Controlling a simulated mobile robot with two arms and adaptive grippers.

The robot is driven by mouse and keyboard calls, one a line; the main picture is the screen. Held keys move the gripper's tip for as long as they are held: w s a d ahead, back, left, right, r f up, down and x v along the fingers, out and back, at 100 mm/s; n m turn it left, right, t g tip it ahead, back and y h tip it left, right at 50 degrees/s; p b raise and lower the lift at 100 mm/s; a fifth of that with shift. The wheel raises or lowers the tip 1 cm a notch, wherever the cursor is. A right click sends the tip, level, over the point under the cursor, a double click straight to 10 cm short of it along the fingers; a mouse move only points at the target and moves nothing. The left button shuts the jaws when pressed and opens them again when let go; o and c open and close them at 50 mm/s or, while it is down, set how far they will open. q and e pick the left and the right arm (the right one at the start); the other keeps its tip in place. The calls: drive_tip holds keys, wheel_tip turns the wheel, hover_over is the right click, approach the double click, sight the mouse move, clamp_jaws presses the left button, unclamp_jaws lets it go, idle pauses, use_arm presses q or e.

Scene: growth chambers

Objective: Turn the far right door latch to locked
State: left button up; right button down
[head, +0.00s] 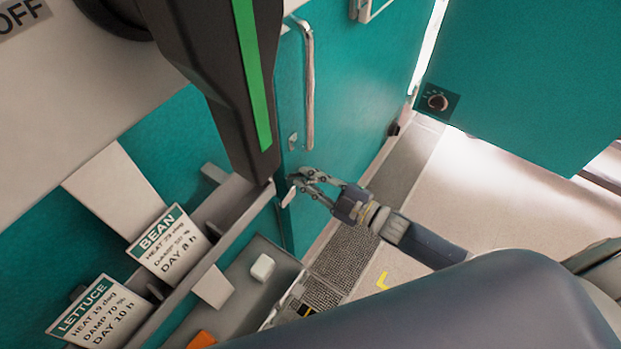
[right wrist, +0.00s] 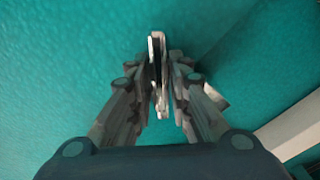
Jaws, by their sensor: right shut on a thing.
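The teal door (head: 345,90) stands right of centre in the head view and has a long vertical metal handle (head: 308,90). A pale latch lever (head: 289,197) sits low near the door's left edge. My right gripper (head: 297,182) is at this lever, with its fingers closed around it. In the right wrist view the metal latch (right wrist: 157,70) stands upright between the fingers of the right gripper (right wrist: 160,100). The fingers hide part of it, so I cannot tell its exact turn. My left gripper is not in view.
Grey trays (head: 225,285) and cards marked BEAN (head: 167,243) and LETTUCE (head: 100,312) are at the lower left. Pale floor (head: 480,215) is open to the right.

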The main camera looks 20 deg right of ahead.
drive_tip(key=n, duration=0.2)
drive_tip(key=n+b, duration=0.1)
drive_tip(key=n, duration=0.1)
drive_tip(key=shift+s+a+f+n, duration=0.1)
drive_tip(key=shift+f+n, duration=0.2)
drive_tip(key=shift+f, duration=0.05)
drive_tip(key=n+b, duration=0.1)
drive_tip(key=n, duration=0.1)
drive_tip(key=n+b, duration=0.1)
drive_tip(key=n, duration=0.1)
drive_tip(key=shift+s+f, duration=0.1)
drive_tip(key=shift+f, duration=0.1)
drive_tip(key=shift+n, duration=0.3)
drive_tip(key=c, duration=1.6)
unclamp_jaws()
drive_tip(key=shift+a, duration=0.1)
drive_tip(key=v, duration=1.2)
